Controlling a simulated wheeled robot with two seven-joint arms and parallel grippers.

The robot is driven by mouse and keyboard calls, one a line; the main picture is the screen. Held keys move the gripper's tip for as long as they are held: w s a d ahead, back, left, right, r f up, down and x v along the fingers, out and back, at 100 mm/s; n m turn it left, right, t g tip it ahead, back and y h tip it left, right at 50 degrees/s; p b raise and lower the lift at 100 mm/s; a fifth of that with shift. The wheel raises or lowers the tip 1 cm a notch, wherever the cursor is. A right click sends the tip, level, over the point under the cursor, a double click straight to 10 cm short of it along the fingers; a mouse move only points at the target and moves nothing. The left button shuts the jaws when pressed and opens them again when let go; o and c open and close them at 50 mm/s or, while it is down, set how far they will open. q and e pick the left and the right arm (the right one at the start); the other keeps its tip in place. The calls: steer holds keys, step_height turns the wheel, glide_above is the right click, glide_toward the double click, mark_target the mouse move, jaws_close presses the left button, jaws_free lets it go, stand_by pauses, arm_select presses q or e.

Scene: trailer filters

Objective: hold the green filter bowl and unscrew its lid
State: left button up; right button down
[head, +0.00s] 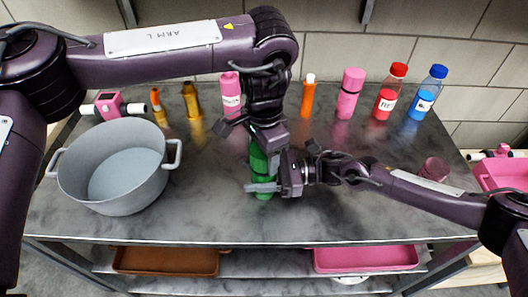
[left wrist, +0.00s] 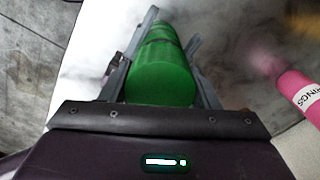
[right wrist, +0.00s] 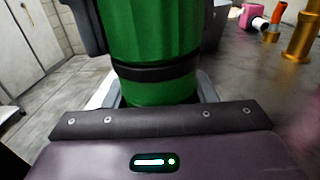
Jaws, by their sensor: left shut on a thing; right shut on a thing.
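The green filter bowl (head: 264,194) stands upright in the middle of the grey table. My left gripper (head: 254,138) comes down from above and is shut on the lid, its upper part (head: 257,161). In the left wrist view the green top (left wrist: 161,80) sits between the two fingers. My right gripper (head: 264,187) reaches in from the right and is shut on the lower body. In the right wrist view a wide ribbed green part (right wrist: 155,32) sits above a black ring, with smooth green body (right wrist: 158,92) below. Whether the lid has turned cannot be seen.
A grey pot (head: 125,200) stands at the left. The front right of the table is clear.

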arm_select(q)
steer(key=n, duration=0.3)
steer(key=shift+w, duration=0.1)
steer(key=shift+r, duration=0.25)
stand_by(0.3)
steer(key=shift+r, duration=0.9)
steer(key=shift+r, duration=2.05)
arm_select(e)
steer(key=c, duration=0.5)
jaws_free()
